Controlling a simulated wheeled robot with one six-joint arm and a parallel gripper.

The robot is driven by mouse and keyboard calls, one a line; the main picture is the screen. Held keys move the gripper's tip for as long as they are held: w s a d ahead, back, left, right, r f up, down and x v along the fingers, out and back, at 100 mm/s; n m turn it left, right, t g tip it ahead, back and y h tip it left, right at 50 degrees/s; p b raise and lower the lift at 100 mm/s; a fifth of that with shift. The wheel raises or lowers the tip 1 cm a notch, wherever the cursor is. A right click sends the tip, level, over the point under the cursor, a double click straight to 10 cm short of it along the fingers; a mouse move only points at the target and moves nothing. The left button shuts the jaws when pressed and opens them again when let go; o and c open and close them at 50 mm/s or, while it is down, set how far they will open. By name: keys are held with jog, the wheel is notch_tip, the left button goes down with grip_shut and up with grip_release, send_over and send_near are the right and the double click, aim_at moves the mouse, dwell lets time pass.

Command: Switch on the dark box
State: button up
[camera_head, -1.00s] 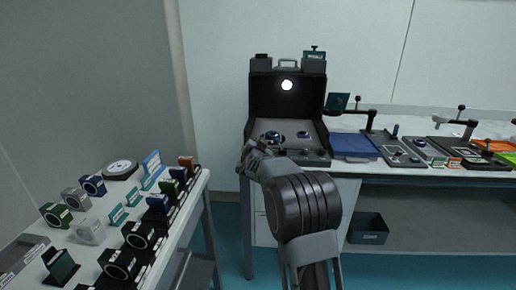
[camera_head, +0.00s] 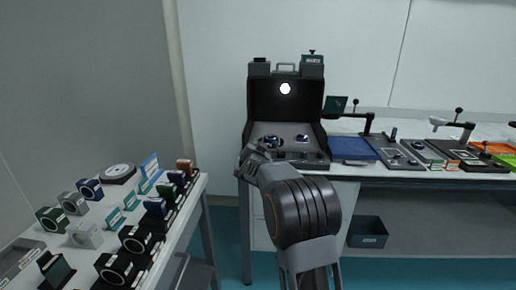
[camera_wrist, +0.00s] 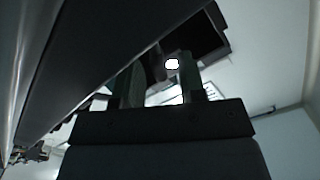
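The dark box (camera_head: 262,103) stands open-fronted on the left end of the back bench, with a bright white round spot (camera_head: 285,88) on its inner back wall. Small round dark parts (camera_head: 302,139) sit on its grey floor. A low strip (camera_head: 310,158) runs along its front edge. My gripper (camera_head: 250,152) is at the box's front left corner; contact cannot be told. In the wrist view my gripper (camera_wrist: 160,80) has its two fingers apart with nothing seen held between them. The bright spot (camera_wrist: 172,63) shows past them. No switch can be made out clearly.
A side table (camera_head: 105,208) with several optical mounts stands at the left. A blue mat (camera_head: 350,147) and several devices lie on the bench right of the box. A dark bin (camera_head: 367,231) sits on the shelf below. Floor shows between the tables.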

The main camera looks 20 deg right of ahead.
jog(key=shift+s, duration=0.1)
jog(key=p+v, duration=0.1)
jog(key=v, duration=1.2)
jog(key=shift+s+a, duration=0.25)
jog(key=shift+r, duration=0.1)
jog(key=s+a+r+n+g+y+p, duration=0.4)
jog(key=s+a+r+n+y+p, duration=0.55)
jog(key=p, duration=0.55)
jog(key=s+a+r+n+g+p, duration=0.1)
jog(key=s+r+g+p, duration=0.4)
jog(key=s, duration=1.1)
jog(key=n+g+p, duration=0.1)
jog(key=g+p, duration=0.2)
jog(key=p, duration=0.2)
jog(key=shift+a+n+h, duration=0.2)
jog(key=shift+n+h, duration=0.15)
